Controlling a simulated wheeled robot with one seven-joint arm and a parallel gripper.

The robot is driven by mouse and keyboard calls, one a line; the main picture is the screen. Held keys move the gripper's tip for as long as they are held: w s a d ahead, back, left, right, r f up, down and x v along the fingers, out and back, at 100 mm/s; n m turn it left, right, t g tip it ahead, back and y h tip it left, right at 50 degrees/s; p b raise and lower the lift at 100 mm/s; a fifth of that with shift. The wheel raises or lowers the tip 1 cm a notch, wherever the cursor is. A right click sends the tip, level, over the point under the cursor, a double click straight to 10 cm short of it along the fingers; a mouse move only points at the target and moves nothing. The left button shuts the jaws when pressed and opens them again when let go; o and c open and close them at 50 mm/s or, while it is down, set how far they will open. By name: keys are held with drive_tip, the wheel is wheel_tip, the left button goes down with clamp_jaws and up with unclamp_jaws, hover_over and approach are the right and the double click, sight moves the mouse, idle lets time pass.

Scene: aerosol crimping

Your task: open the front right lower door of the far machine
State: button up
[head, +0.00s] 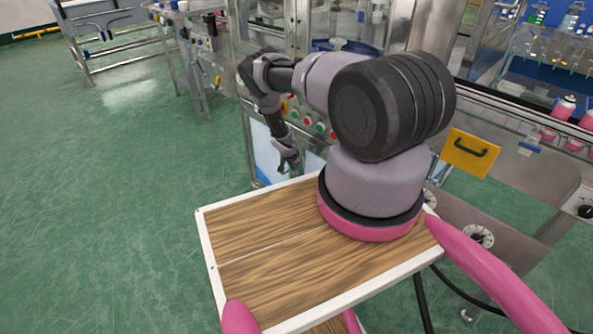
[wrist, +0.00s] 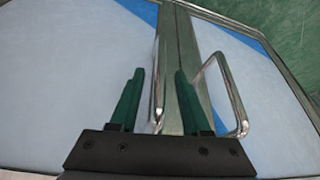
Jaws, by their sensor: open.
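In the head view my gripper (head: 289,163) hangs at the lower front of the machine (head: 312,152), beyond the wooden tray. In the wrist view my gripper (wrist: 159,72) is open, with two green fingers. Two pale panel doors with blue corners fill that view, a left door (wrist: 75,75) and a right door (wrist: 240,65), split by metal frame strips. Both look shut. The left bar handle (wrist: 157,85) shows between the fingers; contact cannot be told. The right bar handle (wrist: 238,105) lies outside the right finger. My arm hides part of the machine in the head view.
A control panel with coloured buttons (head: 307,121) sits just above my gripper. An orange plate with a black handle (head: 470,152) and a conveyor with pink cans (head: 563,107) are at right. Green floor (head: 120,190) is clear at left.

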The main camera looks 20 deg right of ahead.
drive_tip(key=shift+c, duration=0.4)
clamp_jaws()
idle(1.0)
